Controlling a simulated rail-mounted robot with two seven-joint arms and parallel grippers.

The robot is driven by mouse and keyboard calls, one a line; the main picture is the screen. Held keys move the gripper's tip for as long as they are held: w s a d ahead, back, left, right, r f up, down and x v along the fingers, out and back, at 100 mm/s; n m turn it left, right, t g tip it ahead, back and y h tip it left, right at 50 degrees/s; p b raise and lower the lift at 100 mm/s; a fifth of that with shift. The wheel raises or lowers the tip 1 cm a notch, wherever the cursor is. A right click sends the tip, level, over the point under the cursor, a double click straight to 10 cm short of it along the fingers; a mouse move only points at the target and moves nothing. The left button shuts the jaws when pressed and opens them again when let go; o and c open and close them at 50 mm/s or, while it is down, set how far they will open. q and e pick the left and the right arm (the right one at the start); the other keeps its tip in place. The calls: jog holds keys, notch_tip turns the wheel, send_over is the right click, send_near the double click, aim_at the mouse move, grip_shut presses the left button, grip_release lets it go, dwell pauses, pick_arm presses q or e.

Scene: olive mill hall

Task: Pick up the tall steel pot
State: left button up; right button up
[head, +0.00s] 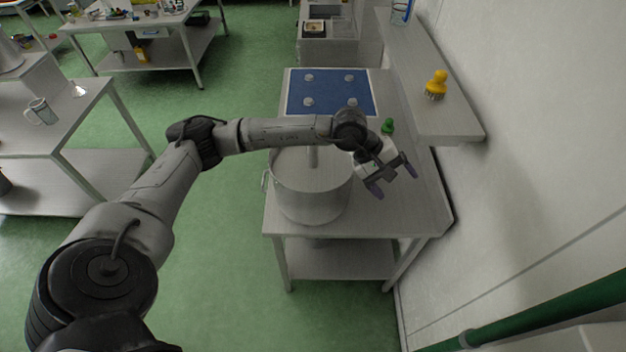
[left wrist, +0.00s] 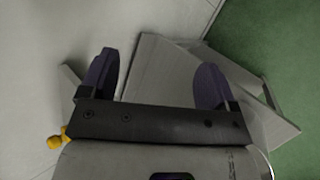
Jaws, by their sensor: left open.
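A large steel pot (head: 305,195) stands upright on the grey table (head: 400,215) in the head view. It has a side handle at its left, and my left arm passes over its back rim. Something upright shows inside it; I cannot tell what it is. My left gripper (head: 394,182) is open and empty, just right of the pot and above the table. In the left wrist view its two dark fingers (left wrist: 154,82) are spread, with the grey table (left wrist: 160,70) beyond them. The pot is not recognisable in that view. My right gripper is not in view.
A blue mat (head: 330,92) with several pale round pieces lies at the table's back. A green object (head: 387,126) stands behind my gripper. A wall shelf (head: 445,122) at right holds a yellow-topped brush (head: 436,84). A mug (head: 40,112) stands on the left table.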

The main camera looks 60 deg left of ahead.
pick_arm(q)
jog(key=s+a+r+m+g+y+b, duration=0.1)
jog(key=s+a+r+y, duration=0.3)
jog(key=a, duration=1)
jog(key=w+a+r+g+y+b, duration=0.1)
jog(key=a+y, duration=0.6)
jog(key=a, duration=0.6)
jog(key=shift+g, duration=0.3)
jog(key=x, duration=0.2)
jog(key=p+x, duration=0.1)
jog(key=x, duration=0.1)
jog(key=a+x, duration=0.1)
jog(key=x, duration=0.1)
jog(key=shift+s+a+f, duration=0.15)
jog(key=shift+s+a, duration=0.05)
jog(key=shift+s, duration=0.1)
jog(key=shift+w+a+f, duration=0.1)
jog(key=shift+a+f, duration=0.1)
jog(key=shift+f, duration=0.3)
jog(key=p+x, duration=0.1)
jog(key=x, duration=0.1)
jog(key=p+x, duration=0.1)
jog(key=x, duration=0.1)
jog(key=shift+s+d+f, duration=0.1)
jog(key=shift+s, duration=0.1)
jog(key=shift+w+a+f, duration=0.15)
jog(key=shift+a+f, duration=0.1)
jog(key=shift+f, duration=0.35)
